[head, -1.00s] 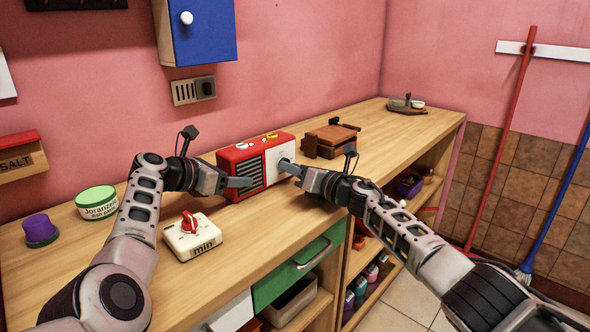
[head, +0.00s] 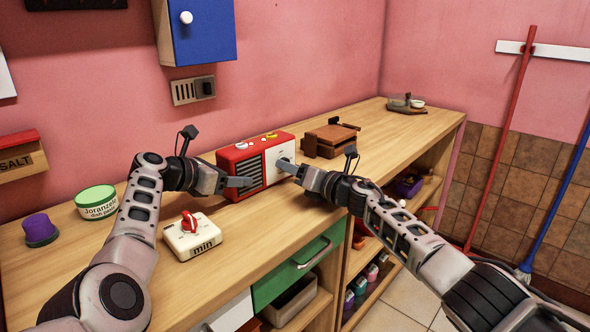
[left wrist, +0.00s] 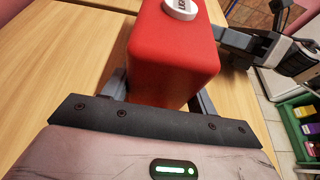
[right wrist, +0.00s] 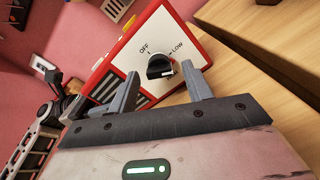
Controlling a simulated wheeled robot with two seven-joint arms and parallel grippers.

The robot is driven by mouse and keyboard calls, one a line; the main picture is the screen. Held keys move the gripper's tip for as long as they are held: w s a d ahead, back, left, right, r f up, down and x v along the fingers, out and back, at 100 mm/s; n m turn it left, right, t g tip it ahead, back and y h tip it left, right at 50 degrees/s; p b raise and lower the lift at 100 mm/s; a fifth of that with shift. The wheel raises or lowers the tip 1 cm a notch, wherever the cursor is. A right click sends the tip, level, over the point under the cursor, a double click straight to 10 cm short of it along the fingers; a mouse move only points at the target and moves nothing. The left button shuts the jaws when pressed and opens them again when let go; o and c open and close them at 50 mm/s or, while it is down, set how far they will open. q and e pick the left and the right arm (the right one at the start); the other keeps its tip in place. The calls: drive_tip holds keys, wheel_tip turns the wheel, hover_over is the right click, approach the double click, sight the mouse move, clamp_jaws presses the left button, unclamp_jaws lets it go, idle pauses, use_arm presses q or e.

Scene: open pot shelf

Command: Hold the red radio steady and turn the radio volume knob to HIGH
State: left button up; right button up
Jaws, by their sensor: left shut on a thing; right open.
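The red radio (head: 232,165) with a white front panel stands on the wooden counter. My left gripper (head: 245,183) is shut on its left end, and the left wrist view shows a finger on each side of the red body (left wrist: 172,60). In the right wrist view the black volume knob (right wrist: 158,66) sits on the white panel, with OFF and LOW printed above it. The white mark on the knob points to the lower right. My right gripper (right wrist: 160,85) is open, its fingers either side of the knob; contact cannot be told. The HIGH label is not visible.
A white timer with a red knob (head: 194,236) stands in front of the radio, left of centre. A brown box-like object (head: 331,138) stands behind the radio to the right.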

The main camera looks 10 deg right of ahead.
drive_tip(key=shift+s+d, duration=0.3)
drive_tip(key=shift+d, duration=0.1)
drive_tip(key=v, duration=1.1)
drive_tip(key=shift+s+a, duration=0.1)
drive_tip(key=shift+s, duration=0.05)
